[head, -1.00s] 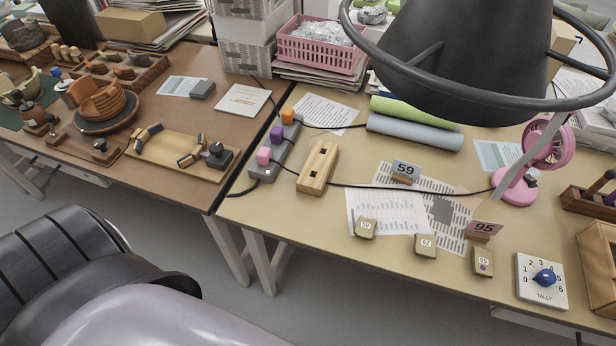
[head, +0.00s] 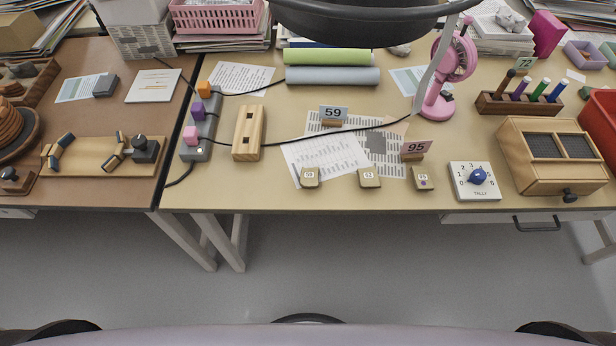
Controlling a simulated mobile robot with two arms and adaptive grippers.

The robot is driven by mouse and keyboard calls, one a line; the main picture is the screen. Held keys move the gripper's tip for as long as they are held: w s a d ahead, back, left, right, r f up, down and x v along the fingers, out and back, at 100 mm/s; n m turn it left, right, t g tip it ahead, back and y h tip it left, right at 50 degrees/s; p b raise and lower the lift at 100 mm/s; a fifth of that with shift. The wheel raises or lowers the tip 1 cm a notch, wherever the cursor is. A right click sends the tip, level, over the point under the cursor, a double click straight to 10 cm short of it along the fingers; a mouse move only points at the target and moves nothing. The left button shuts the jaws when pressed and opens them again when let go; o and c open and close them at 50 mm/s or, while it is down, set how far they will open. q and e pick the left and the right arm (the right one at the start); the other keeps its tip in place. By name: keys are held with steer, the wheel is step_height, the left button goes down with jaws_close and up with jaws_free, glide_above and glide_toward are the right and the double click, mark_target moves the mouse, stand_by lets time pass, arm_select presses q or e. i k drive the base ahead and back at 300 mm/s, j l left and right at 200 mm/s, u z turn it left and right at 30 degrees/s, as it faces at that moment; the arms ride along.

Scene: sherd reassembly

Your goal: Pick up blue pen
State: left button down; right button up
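The blue pen (head: 557,91) stands in a dark wooden rack (head: 510,107) toward the right of the pale desk. It leans slightly to the right, and its lower end is hidden in the rack. Left of it in the same rack stand a green pen (head: 539,91), a purple pen (head: 521,88) and a dark brown piece with a rounded top (head: 502,86). Neither of my grippers is in view, so nothing shows of what they hold.
A wooden box with dark mesh panels (head: 551,150) stands in front of the rack, with a red bin (head: 603,125) to its right. A pink fan (head: 440,90) stands left of the rack. A dark lamp shade (head: 370,25) hangs above. Clear desk lies between fan and rack.

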mark_target(563, 83)
steer(key=z, duration=1.45)
steer(key=l+u, duration=0.35)
steer(key=i+l+u, duration=0.1)
steer(key=u, duration=0.25)
steer(key=l+u, duration=0.35)
steer(key=j, duration=0.1)
